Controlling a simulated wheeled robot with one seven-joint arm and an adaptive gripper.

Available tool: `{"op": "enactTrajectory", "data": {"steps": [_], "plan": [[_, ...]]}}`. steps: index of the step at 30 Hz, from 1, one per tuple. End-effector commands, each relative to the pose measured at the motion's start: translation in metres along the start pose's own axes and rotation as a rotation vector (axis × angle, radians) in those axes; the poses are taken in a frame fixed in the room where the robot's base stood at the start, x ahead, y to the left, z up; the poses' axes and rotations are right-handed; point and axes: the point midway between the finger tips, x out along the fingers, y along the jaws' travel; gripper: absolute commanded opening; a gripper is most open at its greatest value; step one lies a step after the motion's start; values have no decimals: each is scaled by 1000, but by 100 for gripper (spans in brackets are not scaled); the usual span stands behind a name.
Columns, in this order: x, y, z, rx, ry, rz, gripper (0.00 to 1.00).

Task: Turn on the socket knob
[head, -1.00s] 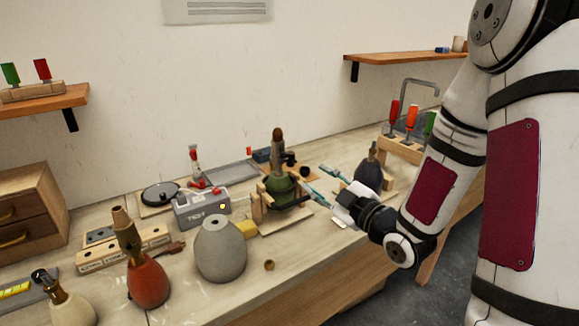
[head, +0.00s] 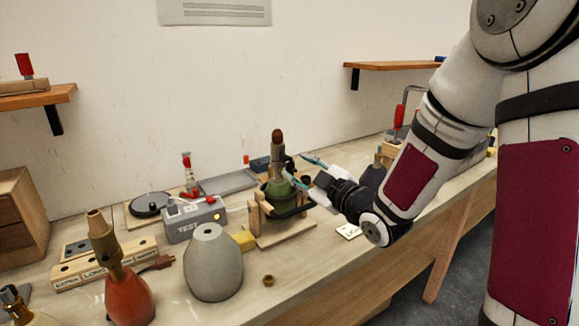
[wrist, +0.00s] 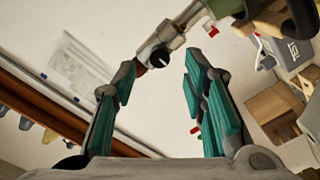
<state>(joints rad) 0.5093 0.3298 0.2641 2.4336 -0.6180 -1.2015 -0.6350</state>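The green lamp base (head: 277,192) stands upright in a wooden cradle (head: 257,228). A grey metal socket (head: 278,158) with a brown top rises from it. In the wrist view, the socket (wrist: 177,40) lies slanted across the upper middle, and its dark round knob (wrist: 158,57) with a light mark faces my gripper. My gripper (head: 298,169) is open and empty, just right of the socket in the head view. In the wrist view, its teal fingers (wrist: 160,76) are spread to either side of the knob, which shows between and beyond the tips. I see no contact.
A grey tester box (head: 193,222) with a lit orange light stands left of the cradle. A grey lamp base (head: 213,268) and a red one (head: 130,298) stand in front. A dark lamp base (head: 373,176) is partly behind my wrist.

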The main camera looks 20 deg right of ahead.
Motion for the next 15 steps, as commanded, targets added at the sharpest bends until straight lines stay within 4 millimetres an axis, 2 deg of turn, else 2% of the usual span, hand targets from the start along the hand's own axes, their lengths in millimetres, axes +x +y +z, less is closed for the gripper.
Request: {"op": "enactTrajectory", "data": {"steps": [3,6,15], "plan": [[21,0,-1,1,3,-1,39],[34,0,0,1,0,-1,39],[48,0,0,1,0,0,39]]}}
